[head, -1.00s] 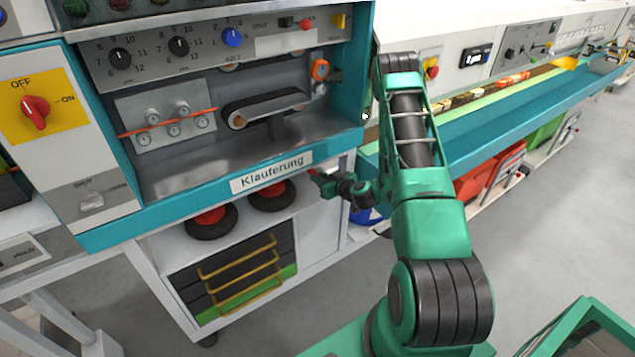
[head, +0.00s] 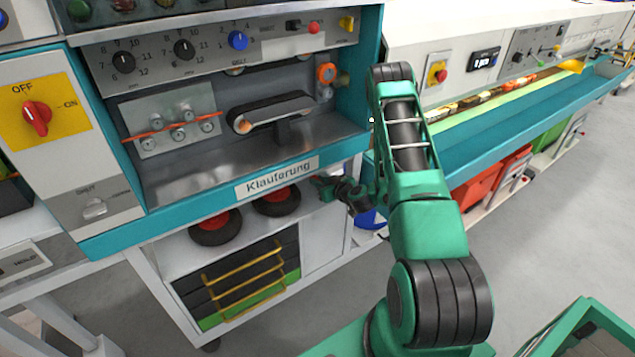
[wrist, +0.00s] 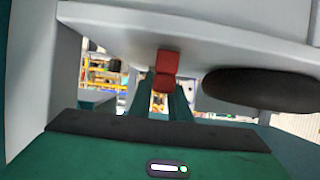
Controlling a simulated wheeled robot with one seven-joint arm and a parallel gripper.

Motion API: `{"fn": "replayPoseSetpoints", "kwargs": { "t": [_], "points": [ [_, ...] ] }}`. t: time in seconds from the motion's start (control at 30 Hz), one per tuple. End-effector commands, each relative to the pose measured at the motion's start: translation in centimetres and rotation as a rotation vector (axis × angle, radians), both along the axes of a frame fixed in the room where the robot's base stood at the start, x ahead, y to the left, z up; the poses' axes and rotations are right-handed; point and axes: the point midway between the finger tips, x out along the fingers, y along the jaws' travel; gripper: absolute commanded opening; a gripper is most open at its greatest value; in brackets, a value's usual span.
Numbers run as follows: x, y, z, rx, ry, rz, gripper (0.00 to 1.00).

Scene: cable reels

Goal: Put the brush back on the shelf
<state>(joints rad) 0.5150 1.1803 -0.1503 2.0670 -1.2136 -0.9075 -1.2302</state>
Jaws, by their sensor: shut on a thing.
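My gripper (head: 324,184) is at the right end of the white shelf (head: 240,236) under the "Klauferung" sign, to the right of the reels. In the wrist view my gripper (wrist: 160,100) is shut on a small red block-like piece, the brush (wrist: 167,65), between its teal fingers. Only this red part of the brush shows; the rest is hidden or cannot be made out. The pale shelf surface (wrist: 215,45) runs close beside the red piece in the wrist view. I cannot tell whether they touch.
Two black reels with red centres, one left (head: 215,228) and one nearer (head: 277,201), stand on the shelf. One dark round edge (wrist: 260,90) shows in the wrist view. The teal bench edge (head: 215,205) overhangs the shelf.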

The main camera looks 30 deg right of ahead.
Motion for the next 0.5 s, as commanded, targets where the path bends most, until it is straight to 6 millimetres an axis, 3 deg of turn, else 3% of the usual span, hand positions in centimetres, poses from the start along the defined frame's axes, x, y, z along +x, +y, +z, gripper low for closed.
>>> {"fn": "replayPoseSetpoints", "kwargs": {
  "t": [0.13,0.17,0.23,0.5],
  "points": [
    [0.06,0.19,0.01,0.0,0.0,0.002,0.0],
    [0.08,0.22,0.02,0.0,0.0,0.002,0.21],
    [0.09,0.28,0.02,0.0,0.0,0.003,0.38],
    [0.09,0.43,0.03,0.0,0.0,0.005,0.39]
  ]
}}
